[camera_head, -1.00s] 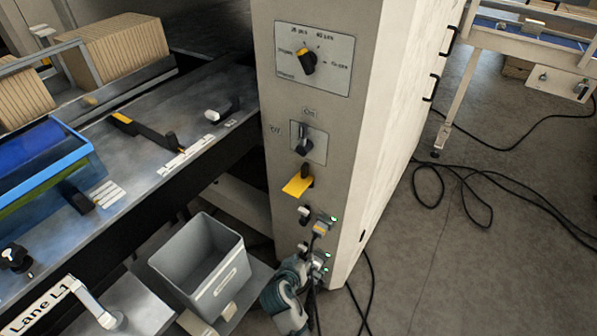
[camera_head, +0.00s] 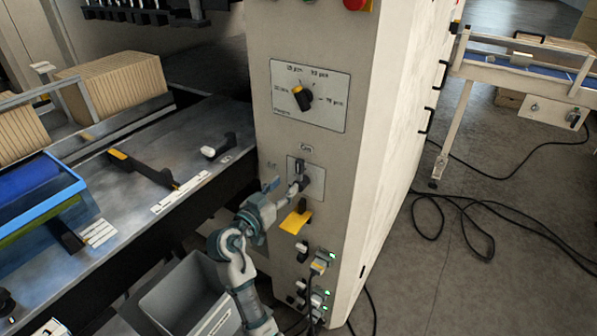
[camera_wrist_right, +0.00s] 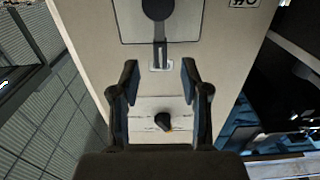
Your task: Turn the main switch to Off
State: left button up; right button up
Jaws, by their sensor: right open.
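The main switch (camera_head: 300,168) is a black handle on a grey plate on the cabinet front. Its handle points up toward the "On" label (camera_head: 305,148). The right wrist view shows it upside down, with the handle (camera_wrist_right: 160,52) pointing toward the label. My right gripper (camera_head: 288,188) is at the lower left of the switch in the head view and partly covers its plate. In the wrist view, the right gripper (camera_wrist_right: 159,75) is open and empty, its fingertips apart on either side of the handle's line. Contact cannot be told. My left gripper is not in view.
Plugs with green lights (camera_head: 320,262) are lower down. A grey bin (camera_head: 185,298) and the lane table (camera_head: 215,130) are left. Cables lie on the floor at right.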

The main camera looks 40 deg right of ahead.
aim_at(298, 172)
jog(key=x, duration=0.8)
jog(key=shift+w+a+b, duration=0.1)
jog(key=shift+w+b, duration=0.05)
jog(key=shift+b, duration=0.2)
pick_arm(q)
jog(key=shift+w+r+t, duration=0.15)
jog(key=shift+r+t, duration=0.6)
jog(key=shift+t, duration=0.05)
pick_arm(e)
jog(key=shift+d, duration=0.25)
grip_shut()
